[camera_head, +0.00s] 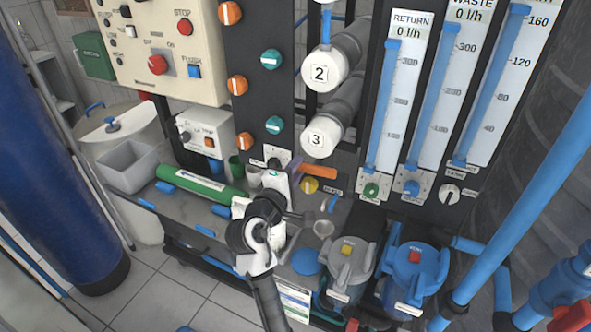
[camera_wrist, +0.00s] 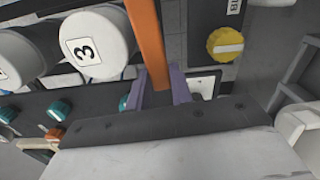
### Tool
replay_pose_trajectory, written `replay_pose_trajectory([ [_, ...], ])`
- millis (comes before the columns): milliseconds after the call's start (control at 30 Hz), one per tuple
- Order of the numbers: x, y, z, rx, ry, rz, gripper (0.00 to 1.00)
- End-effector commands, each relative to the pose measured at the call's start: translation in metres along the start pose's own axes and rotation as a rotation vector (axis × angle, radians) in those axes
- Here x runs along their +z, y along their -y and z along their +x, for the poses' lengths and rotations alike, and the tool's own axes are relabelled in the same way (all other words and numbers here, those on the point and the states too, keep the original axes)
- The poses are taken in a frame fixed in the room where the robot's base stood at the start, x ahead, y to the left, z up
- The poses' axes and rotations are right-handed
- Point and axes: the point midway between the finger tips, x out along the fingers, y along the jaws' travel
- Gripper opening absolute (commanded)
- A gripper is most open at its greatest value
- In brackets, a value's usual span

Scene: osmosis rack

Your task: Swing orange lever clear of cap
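The orange lever (camera_head: 318,172) is a flat bar just below the white cap marked 3 (camera_head: 322,140). In the wrist view the lever (camera_wrist: 147,38) runs down from the top edge and borders the right side of cap 3 (camera_wrist: 92,45). My gripper (camera_head: 294,166) is at the lever's left end in the head view. In the wrist view the two purple fingers of my gripper (camera_wrist: 159,80) stand apart, one on each side of the lever's near end. I cannot tell whether they touch it. The lever's pivot is not clearly visible.
The white cap marked 2 (camera_head: 325,71) is above cap 3. A yellow knob (camera_head: 310,185) sits just below the lever. Flow meters (camera_head: 393,90) stand to the right.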

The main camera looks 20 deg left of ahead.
Motion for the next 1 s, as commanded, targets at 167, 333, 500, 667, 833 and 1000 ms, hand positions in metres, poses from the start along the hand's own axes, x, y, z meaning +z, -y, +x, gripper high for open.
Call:
replay_pose_trajectory([
  [167,0.000,0.000,0.000,0.000,0.000,0.000,0.00],
  [333,0.000,-0.003,0.000,0.000,0.000,0.072,0.00],
  [500,0.001,-0.008,0.000,0.001,0.001,0.224,0.00],
  [667,0.002,-0.011,0.000,0.000,0.001,0.288,0.00],
  [833,0.002,-0.011,0.000,0.000,0.001,0.291,0.00],
  [1000,0.002,-0.011,0.000,0.000,0.001,0.290,0.32],
])
